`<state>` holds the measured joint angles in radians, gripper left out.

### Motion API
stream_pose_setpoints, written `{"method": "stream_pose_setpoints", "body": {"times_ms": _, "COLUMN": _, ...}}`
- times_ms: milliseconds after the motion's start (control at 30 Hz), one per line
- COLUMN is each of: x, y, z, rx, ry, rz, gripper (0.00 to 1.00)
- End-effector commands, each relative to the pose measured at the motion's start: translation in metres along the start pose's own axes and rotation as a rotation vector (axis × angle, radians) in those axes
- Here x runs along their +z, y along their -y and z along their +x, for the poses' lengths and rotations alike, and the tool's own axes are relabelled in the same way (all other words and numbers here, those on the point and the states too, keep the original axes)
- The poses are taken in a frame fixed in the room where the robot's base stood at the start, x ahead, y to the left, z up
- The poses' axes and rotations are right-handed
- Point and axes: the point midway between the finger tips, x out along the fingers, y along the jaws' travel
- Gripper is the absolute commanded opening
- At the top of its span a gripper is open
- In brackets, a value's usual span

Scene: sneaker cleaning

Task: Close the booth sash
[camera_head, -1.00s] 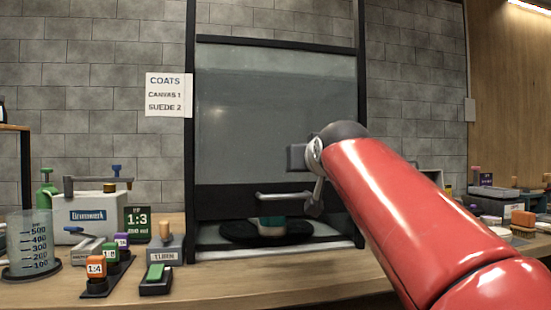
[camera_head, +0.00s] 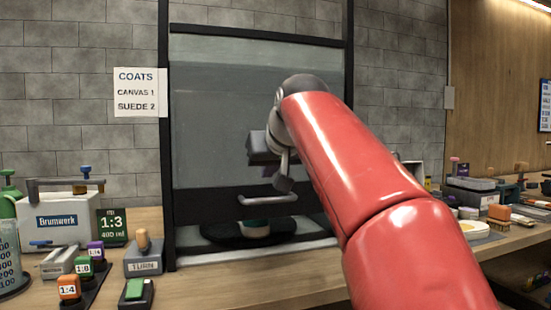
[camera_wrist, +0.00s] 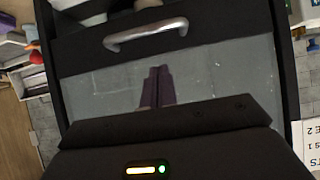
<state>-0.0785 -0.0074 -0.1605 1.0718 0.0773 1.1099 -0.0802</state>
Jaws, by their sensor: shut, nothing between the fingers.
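The booth sash (camera_head: 230,110) is a grey glass pane in a black frame, with a dark bottom bar and a metal bar handle (camera_head: 267,199). It is mostly lowered, with a gap between its bottom bar and the booth floor. A dark turntable (camera_head: 225,233) with a partly hidden teal-and-white object shows through the gap. My gripper (camera_head: 284,185) is shut and empty in front of the sash, close above the handle's right part. In the wrist view my fingertips (camera_wrist: 158,72) are together over the glass, apart from the handle (camera_wrist: 146,34).
At the left of the bench are a Brumwerk machine (camera_head: 60,218), a TURN lever block (camera_head: 143,258), a green switch (camera_head: 135,292) and labelled bottles (camera_head: 69,287). Brushes and trays (camera_head: 480,195) crowd the right side. The bench front before the booth (camera_head: 230,285) is clear.

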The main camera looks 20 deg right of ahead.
Motion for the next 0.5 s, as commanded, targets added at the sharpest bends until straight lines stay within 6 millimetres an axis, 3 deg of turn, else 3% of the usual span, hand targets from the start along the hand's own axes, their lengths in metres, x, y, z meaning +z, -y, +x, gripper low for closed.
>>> {"method": "stream_pose_setpoints", "body": {"times_ms": 33, "x": 0.001, "y": 0.0, "z": 0.012, "rx": 0.0, "ry": 0.003, "rz": 0.0, "gripper": 0.0}}
{"method": "stream_pose_setpoints", "body": {"times_ms": 200, "x": 0.02, "y": 0.0, "z": 0.03, "rx": 0.0, "ry": 0.001, "rz": 0.0, "gripper": 0.0}}
{"method": "stream_pose_setpoints", "body": {"times_ms": 500, "x": 0.028, "y": 0.0, "z": 0.039, "rx": 0.001, "ry": -0.001, "rz": 0.0, "gripper": 0.0}}
